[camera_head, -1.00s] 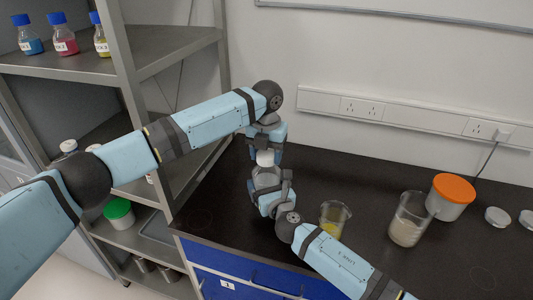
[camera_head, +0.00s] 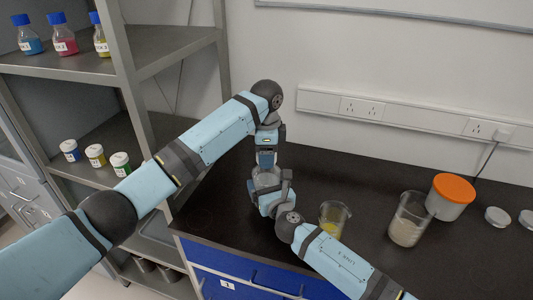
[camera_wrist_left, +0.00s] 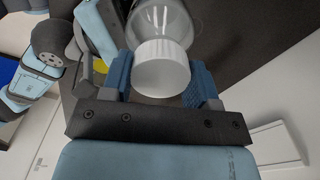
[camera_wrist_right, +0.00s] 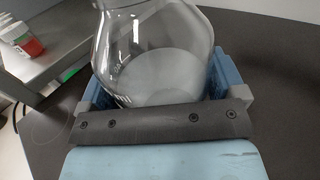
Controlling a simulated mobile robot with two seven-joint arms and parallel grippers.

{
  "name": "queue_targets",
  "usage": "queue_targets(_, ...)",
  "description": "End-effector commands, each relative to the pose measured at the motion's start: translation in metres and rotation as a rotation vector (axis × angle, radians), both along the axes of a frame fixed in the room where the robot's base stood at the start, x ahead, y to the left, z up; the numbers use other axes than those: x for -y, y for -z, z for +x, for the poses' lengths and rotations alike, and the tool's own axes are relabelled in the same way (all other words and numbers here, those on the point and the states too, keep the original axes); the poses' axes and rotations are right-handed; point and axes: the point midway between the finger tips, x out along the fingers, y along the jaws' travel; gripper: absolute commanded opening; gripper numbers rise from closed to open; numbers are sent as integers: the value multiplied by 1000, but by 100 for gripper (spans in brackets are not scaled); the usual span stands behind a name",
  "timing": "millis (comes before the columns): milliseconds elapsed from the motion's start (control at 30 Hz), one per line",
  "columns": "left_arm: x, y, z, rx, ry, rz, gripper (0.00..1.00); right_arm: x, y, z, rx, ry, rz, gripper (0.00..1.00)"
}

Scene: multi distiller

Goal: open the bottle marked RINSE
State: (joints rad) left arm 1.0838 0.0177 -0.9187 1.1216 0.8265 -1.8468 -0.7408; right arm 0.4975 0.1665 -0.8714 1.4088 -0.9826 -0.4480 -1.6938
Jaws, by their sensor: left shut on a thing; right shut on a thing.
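A clear glass bottle (camera_head: 265,180) stands upright on the black bench; it also shows in the left wrist view (camera_wrist_left: 160,18) and the right wrist view (camera_wrist_right: 155,45). Its white cap (camera_wrist_left: 162,68) is between the fingers of my left gripper (camera_head: 266,162), which is shut on it from above. In the head view the left gripper hides the cap. My right gripper (camera_head: 272,194) is shut around the bottle's body, below the left one. Some white lettering shows on the glass, but I cannot read it.
Right of the bottle stand a beaker of yellow liquid (camera_head: 333,222), a larger beaker (camera_head: 407,222) and a jar with an orange lid (camera_head: 450,198). Loose lids (camera_head: 498,216) lie at far right. A metal shelf (camera_head: 128,60) with bottles stands left. The bench's right front is clear.

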Motion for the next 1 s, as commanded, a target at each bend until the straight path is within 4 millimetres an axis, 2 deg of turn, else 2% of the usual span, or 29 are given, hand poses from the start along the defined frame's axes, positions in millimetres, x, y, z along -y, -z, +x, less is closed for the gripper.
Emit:
queue_targets(800, 3, -1, -1, -8, -2071, -1, 26, 1, 2, 0, -3, 2, 0, 23)
queue_targets(1000, 1, -1, 0, 0, -2529, 0, 26, 1, 2, 0, -3, 2, 0, 23)
